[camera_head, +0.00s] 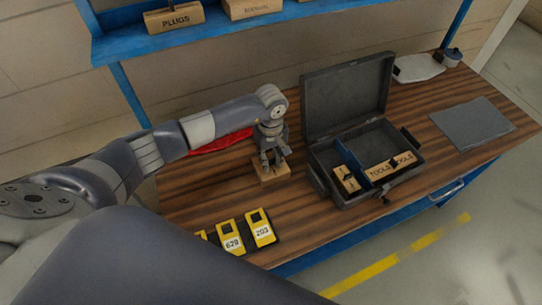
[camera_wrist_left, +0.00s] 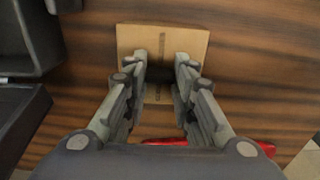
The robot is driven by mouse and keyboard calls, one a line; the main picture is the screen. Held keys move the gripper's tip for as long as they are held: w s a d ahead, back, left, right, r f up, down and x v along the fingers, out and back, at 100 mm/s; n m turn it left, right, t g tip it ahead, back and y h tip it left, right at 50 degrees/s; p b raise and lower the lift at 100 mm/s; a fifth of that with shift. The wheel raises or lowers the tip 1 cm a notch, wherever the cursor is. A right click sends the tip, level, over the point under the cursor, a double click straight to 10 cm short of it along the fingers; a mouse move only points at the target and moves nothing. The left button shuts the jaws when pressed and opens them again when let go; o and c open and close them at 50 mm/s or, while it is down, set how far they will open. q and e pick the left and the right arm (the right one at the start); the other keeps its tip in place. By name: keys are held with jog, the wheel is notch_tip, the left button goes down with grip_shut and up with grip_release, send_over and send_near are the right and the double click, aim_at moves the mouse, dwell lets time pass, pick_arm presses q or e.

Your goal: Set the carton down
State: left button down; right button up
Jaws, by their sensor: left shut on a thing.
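The carton (camera_head: 268,174) is a small tan box with dark lettering on it. It is at or just above the wooden bench top (camera_head: 215,190), left of the open grey case; I cannot tell whether it touches the wood. My left gripper (camera_head: 274,158) points down over it and is shut on it. In the left wrist view the carton (camera_wrist_left: 190,42) lies between and beyond the two fingertips (camera_wrist_left: 161,62), with a dark part between them. My right gripper is not in view.
An open grey case (camera_head: 345,105) holds cartons marked TOOLS (camera_head: 380,172) and a blue divider. Yellow numbered devices (camera_head: 261,229) lie at the front edge. A red cloth (camera_head: 220,144) lies behind my arm. A grey mat (camera_head: 470,125) is right. A blue shelf (camera_head: 150,42) stands above.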

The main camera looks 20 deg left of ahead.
pick_arm(q)
jog(key=shift+f, duration=0.1)
jog(key=shift+f+b, duration=0.2)
jog(key=shift+b, duration=0.15)
jog(key=c, duration=1.3)
grip_release()
jog(key=shift+r, duration=0.1)
jog(key=shift+c, duration=0.2)
